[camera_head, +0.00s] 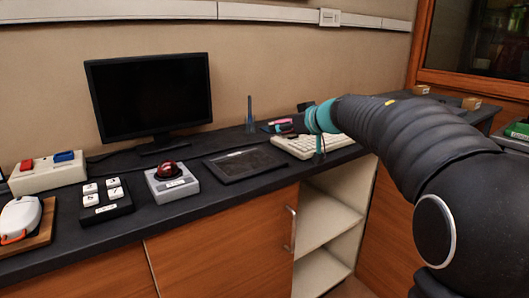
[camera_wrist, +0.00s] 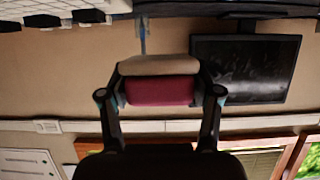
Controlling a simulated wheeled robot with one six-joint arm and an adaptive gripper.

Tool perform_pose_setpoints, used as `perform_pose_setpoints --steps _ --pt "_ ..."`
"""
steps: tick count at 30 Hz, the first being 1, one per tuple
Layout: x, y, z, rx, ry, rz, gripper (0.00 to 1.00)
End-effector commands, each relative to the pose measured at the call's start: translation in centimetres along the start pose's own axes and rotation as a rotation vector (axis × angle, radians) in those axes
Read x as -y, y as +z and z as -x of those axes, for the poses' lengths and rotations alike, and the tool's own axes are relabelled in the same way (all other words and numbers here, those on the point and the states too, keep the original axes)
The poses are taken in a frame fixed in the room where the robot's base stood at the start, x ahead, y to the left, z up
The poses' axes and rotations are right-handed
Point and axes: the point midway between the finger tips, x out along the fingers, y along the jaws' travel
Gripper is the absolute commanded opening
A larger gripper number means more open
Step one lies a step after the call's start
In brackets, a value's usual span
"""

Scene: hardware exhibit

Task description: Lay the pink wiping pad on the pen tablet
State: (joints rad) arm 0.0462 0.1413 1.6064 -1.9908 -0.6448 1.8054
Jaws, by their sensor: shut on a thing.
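The pen tablet (camera_head: 244,164) is a flat dark slab lying on the dark counter, in front of and right of the monitor. My gripper (camera_head: 287,128) is above the counter, behind and right of the tablet, beside the keyboard. In the wrist view my gripper (camera_wrist: 160,92) is shut on the pink wiping pad (camera_wrist: 159,91), one finger at each side. The pad has a deep pink face and a beige layer. Only a small pink part of the pad (camera_head: 280,121) shows in the head view; my gripper hides some of it.
A cream keyboard (camera_head: 293,146) lies right of the tablet. A grey box with a red button (camera_head: 172,182) and a black keypad (camera_head: 104,202) stand left of it. The monitor (camera_head: 150,95) and a blue upright object (camera_head: 250,112) stand behind.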

Motion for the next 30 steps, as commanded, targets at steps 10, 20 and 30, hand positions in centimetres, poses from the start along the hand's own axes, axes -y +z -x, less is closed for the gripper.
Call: perform_pose_setpoints --steps 10,20,30 --pt "4.5 1.9 -3.2 0.001 -0.002 0.001 0.37" --pt "4.8 5.4 -4.8 0.002 -0.003 0.001 0.37" --pt "4.8 5.6 -4.9 0.001 -0.003 0.001 0.37"
